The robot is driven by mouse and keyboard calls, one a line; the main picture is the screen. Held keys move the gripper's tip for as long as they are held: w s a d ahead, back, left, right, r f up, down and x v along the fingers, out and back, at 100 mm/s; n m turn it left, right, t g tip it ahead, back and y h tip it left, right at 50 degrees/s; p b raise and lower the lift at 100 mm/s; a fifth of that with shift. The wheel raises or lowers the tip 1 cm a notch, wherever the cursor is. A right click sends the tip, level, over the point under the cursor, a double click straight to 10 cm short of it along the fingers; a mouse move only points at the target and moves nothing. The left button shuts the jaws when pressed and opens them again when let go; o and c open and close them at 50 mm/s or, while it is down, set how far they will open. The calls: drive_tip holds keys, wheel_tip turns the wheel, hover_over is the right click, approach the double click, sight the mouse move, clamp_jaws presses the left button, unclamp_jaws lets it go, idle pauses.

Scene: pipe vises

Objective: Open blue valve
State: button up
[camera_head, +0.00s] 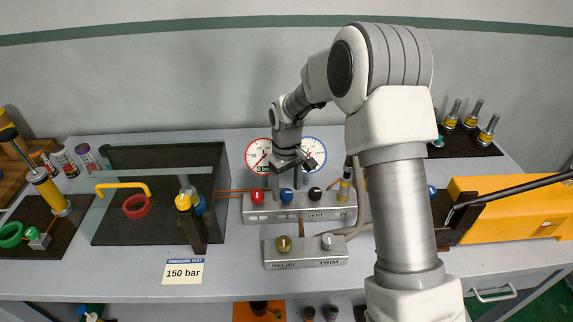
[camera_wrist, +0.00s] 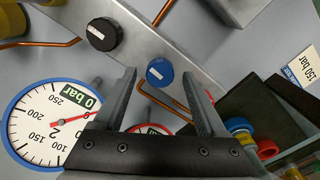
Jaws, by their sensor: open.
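The blue valve (camera_head: 286,195) is a round knob on the front of the grey manifold block, between a red knob (camera_head: 257,196) and a black knob (camera_head: 315,194). In the wrist view the blue valve (camera_wrist: 160,72) shows a white mark on its face. My gripper (camera_head: 292,166) is open and empty, above and behind the knob row in the head view. In the wrist view its fingertips (camera_wrist: 159,76) appear on either side of the blue valve. I cannot tell how deep they reach; no contact shows.
A blue-rimmed gauge (camera_wrist: 48,122) has a green "0 bar" display. A red-rimmed gauge (camera_head: 258,155) stands behind the block. A lower block (camera_head: 305,252) with two knobs lies in front. A clear panel (camera_head: 150,200) stands left. A yellow pump (camera_head: 510,222) lies right.

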sight(287, 193)
wheel_tip(287, 193, up, 16)
drive_tip(key=shift+r, duration=0.25)
idle(0.3)
drive_tip(key=s+d+r+m+t, duration=0.1)
drive_tip(key=s+d+r+m, duration=0.15)
drive_tip(key=s+r, duration=0.35)
drive_tip(key=s+d+r+m+t, duration=0.15)
drive_tip(key=s+d+r, duration=0.25)
drive_tip(key=s, duration=0.4)
drive_tip(key=s+d+f+m+t, duration=0.2)
drive_tip(key=s+d+t, duration=0.1)
drive_tip(key=s, duration=1.1)
drive_tip(key=shift+s+d+m, duration=0.3)
drive_tip(key=shift+d, duration=0.3)
